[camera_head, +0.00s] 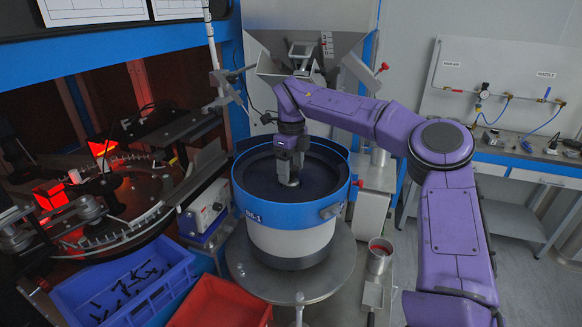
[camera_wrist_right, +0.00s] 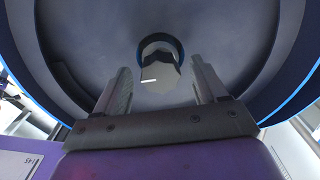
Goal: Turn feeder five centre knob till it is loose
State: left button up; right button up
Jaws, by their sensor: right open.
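The bowl feeder (camera_head: 292,235) is a round drum with a blue rim, a white body and a dark bowl. Its blue band carries a small label that I cannot read for sure. The centre knob (camera_wrist_right: 160,70) is a pale, faceted piece with a dark ring, in the middle of the bowl. In the head view the knob (camera_head: 289,181) is mostly hidden by my right gripper. My right gripper (camera_head: 290,166) points down over the bowl's centre. In the wrist view its open fingers (camera_wrist_right: 160,84) stand either side of the knob, with gaps showing. My left gripper is not in view.
A hopper (camera_head: 305,55) stands close behind the bowl. A blue bin with dark parts (camera_head: 125,290) and a red bin (camera_head: 222,303) sit at front left. A metal cup (camera_head: 379,257) stands to the right. A sorting machine (camera_head: 100,215) fills the left; a bench (camera_head: 530,165) is far right.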

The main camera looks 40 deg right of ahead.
aim_at(291, 168)
notch_tip(291, 168, up, 10)
jog(key=shift+r+b, duration=0.25)
jog(key=shift+b, duration=0.15)
dwell(0.4)
